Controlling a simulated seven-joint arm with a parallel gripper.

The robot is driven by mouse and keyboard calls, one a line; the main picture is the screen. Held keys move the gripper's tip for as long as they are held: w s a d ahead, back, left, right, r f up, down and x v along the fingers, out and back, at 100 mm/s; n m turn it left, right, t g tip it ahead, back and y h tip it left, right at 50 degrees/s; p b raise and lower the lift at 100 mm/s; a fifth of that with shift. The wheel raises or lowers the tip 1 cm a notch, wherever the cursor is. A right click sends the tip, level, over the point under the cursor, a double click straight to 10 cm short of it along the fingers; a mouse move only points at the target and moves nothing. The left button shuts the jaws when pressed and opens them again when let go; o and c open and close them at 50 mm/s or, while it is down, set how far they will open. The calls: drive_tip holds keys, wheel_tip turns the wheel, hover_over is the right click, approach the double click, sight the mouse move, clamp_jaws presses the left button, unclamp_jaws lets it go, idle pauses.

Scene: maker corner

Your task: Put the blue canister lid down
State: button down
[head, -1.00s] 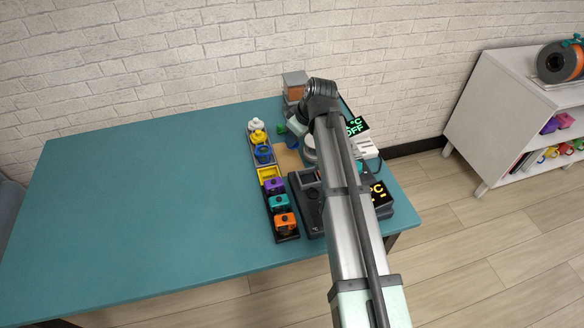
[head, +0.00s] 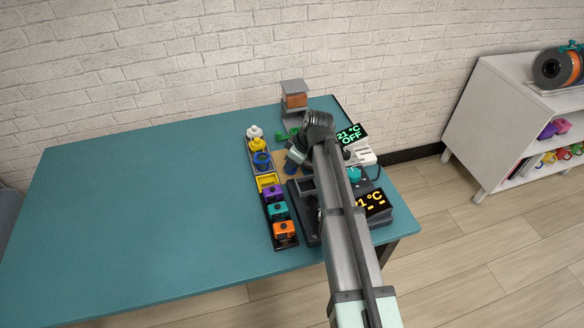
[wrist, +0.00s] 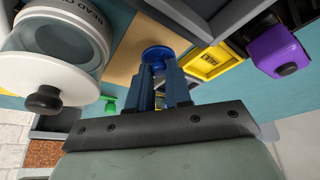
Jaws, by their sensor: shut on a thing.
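The blue lid (wrist: 157,53) is a round blue piece between my fingertips in the wrist view. My gripper (wrist: 162,72) is shut on it, pointing down over the tan board (wrist: 130,57). I cannot tell whether the lid touches the board. In the head view my gripper (head: 291,169) is low over the tan board, just right of the row of containers, and hides the lid. The blue canister (head: 261,160) stands in the row with a dark middle, between a yellow-topped container and a yellow square bin.
A white-lidded bead container (wrist: 55,75) stands close to my gripper. Purple (head: 273,192), teal (head: 278,210) and orange (head: 284,229) boxes line the row. Dark devices with lit displays (head: 373,203) stand right. The teal table's left side (head: 140,210) is clear.

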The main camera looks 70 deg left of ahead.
drive_tip(key=shift+f, duration=1.15)
drive_tip(key=shift+f, duration=0.15)
drive_tip(key=c, duration=1.1)
unclamp_jaws()
drive_tip(key=shift+o, duration=0.2)
drive_tip(key=v, duration=1.2)
